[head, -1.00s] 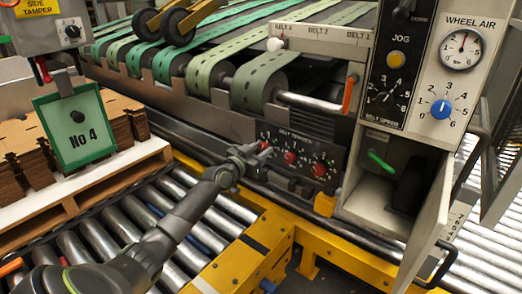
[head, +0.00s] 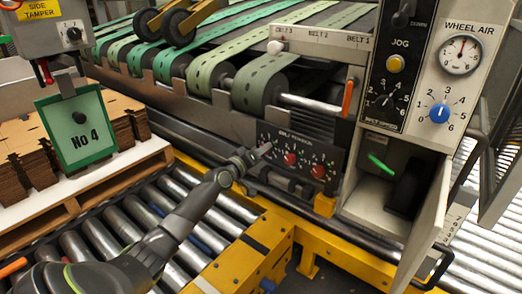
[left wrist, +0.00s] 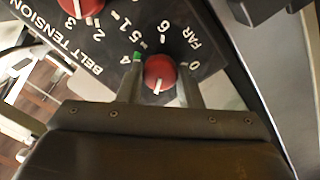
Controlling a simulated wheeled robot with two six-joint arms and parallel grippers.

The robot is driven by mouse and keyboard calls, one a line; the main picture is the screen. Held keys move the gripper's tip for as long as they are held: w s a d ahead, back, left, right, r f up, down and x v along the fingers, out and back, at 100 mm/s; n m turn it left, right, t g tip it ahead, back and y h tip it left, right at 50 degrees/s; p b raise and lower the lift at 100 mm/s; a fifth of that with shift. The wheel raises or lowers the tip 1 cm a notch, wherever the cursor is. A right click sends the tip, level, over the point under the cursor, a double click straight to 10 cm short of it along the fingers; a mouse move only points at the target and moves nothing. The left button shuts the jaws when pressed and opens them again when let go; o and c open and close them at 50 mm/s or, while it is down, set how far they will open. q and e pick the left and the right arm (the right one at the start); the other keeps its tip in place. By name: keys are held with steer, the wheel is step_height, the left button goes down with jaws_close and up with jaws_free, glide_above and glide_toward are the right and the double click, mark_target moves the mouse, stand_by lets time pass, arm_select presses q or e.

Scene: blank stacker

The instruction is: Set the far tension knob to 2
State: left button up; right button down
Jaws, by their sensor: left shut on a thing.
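The black belt tension panel (head: 302,148) carries a row of red knobs, with the middle knob (head: 290,159) and the right knob (head: 318,171) in sight in the head view. My left gripper (head: 264,150) is at the panel's left end and hides the leftmost knob there. In the left wrist view the red far knob (left wrist: 159,70), beside the printed word FAR, sits between the fingers of my left gripper (left wrist: 160,76), which is shut on it. Its white pointer mark faces the palm, at the picture's bottom. A small green mark shows by the left finger. My right gripper is not in view.
Another red knob (left wrist: 80,5) shows at the top left of the wrist view. The control box (head: 440,75) with its yellow button and blue knob stands right of the panel, its lower door open. Rollers (head: 130,225) and a yellow frame (head: 245,250) lie below my left arm.

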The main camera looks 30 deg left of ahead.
arm_select(q)
steer(key=shift+f+n, duration=0.1)
steer(key=shift+n, duration=0.5)
steer(key=o, duration=1)
steer(key=shift+c, duration=0.2)
